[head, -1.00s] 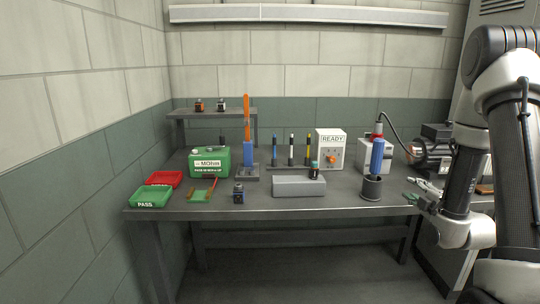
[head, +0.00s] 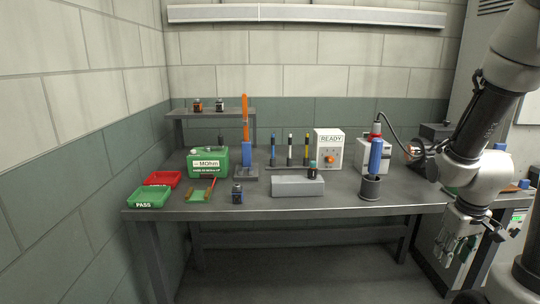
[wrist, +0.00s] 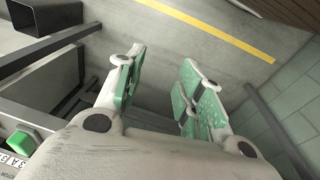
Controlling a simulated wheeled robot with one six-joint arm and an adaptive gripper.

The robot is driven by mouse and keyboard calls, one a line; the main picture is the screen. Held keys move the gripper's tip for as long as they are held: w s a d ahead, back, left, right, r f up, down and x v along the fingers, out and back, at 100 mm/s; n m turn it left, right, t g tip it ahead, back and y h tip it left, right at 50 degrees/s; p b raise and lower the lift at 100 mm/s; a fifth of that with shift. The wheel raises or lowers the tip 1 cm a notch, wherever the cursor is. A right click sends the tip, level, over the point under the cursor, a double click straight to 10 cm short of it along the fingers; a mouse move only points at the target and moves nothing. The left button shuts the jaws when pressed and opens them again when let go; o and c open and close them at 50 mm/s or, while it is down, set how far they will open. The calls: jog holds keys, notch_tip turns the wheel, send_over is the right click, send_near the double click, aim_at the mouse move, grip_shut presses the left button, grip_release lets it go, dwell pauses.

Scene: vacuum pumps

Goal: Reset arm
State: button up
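My gripper (head: 453,258) hangs at the right in the head view, fingers pointing down, in front of the bench's right end and below its top. In the wrist view my gripper (wrist: 163,75) shows its green-padded fingers spread apart with nothing between them, only grey floor beyond. It is open and empty. My arm comes down from the upper right and bends at the wrist.
The bench (head: 335,209) holds a green MOhm box (head: 208,167), green PASS tray (head: 149,199), red tray (head: 162,178), grey block (head: 298,187), READY box (head: 328,148) and blue-handled tool (head: 375,155) in a dark cup. A yellow floor line (wrist: 215,29) crosses the wrist view.

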jog(key=s+a+r+t, duration=0.1)
jog(key=s+a+r, duration=0.2)
jog(key=r, duration=0.3)
jog(key=s+a+r+t, duration=0.1)
jog(key=s+a+r, duration=0.2)
jog(key=r, duration=0.4)
jog(key=s+a+r+m+t, duration=0.1)
jog(key=s+a+r, duration=0.2)
jog(key=r, duration=0.3)
jog(key=shift+s+a+r+y, duration=0.2)
jog(key=shift+s+r+y, duration=0.15)
jog(key=shift+s, duration=0.3)
